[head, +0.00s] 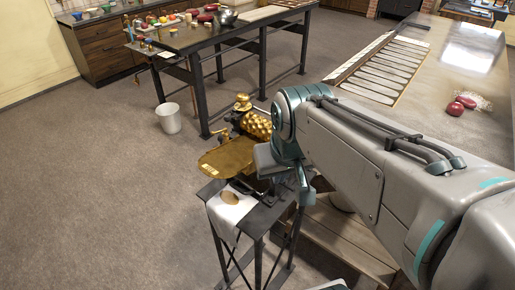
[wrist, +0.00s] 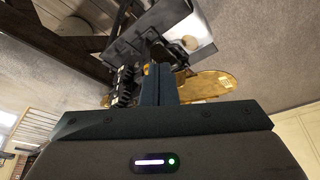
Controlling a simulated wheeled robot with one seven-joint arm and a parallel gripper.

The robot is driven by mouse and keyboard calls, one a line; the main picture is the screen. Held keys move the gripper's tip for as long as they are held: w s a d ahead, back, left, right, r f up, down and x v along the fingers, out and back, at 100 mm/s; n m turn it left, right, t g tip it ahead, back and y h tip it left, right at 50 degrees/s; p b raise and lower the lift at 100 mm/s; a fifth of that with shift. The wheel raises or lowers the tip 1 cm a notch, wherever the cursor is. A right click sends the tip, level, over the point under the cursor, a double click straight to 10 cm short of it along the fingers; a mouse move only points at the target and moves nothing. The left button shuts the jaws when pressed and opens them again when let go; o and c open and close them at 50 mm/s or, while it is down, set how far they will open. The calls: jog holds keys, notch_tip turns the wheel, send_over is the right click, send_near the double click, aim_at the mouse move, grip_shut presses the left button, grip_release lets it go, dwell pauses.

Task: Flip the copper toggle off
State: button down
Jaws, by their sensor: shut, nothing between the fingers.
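The brass drop roller machine (head: 257,125) stands on a small dark stand, with its flat gold plate (head: 228,157) toward the left. The plate also shows in the wrist view (wrist: 207,84), beyond my fingers. I cannot make out a copper toggle for certain in either view. My gripper (wrist: 158,72) is shut and empty, its dark fingers together in front of dark machine parts (wrist: 124,87). I cannot tell whether the fingertips touch anything. In the head view my wrist hangs over the stand and hides part of the machine.
A white cloth (head: 221,211) with a brown disc (head: 229,198) lies on the stand (head: 258,221). A white bucket (head: 169,119) stands on the open floor at left. A long dark table (head: 205,40) is behind, and a large worktop (head: 450,62) is at right.

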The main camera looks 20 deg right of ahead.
jog(key=w+r+b, duration=0.2)
jog(key=w+b, duration=0.4)
jog(key=w, duration=1.1)
jog(key=shift+d+r, duration=0.2)
jog(key=x, duration=0.9)
jog(key=shift+w+a+f+p, duration=0.1)
jog(key=shift+a+f+p, duration=0.05)
jog(key=shift+p, duration=0.25)
jog(key=shift+f, duration=0.4)
jog(key=s, duration=0.3)
jog(key=shift+s+f+p, duration=0.3)
jog(key=shift+f+p, duration=0.05)
jog(key=shift+f, duration=0.05)
jog(key=shift+s, duration=0.1)
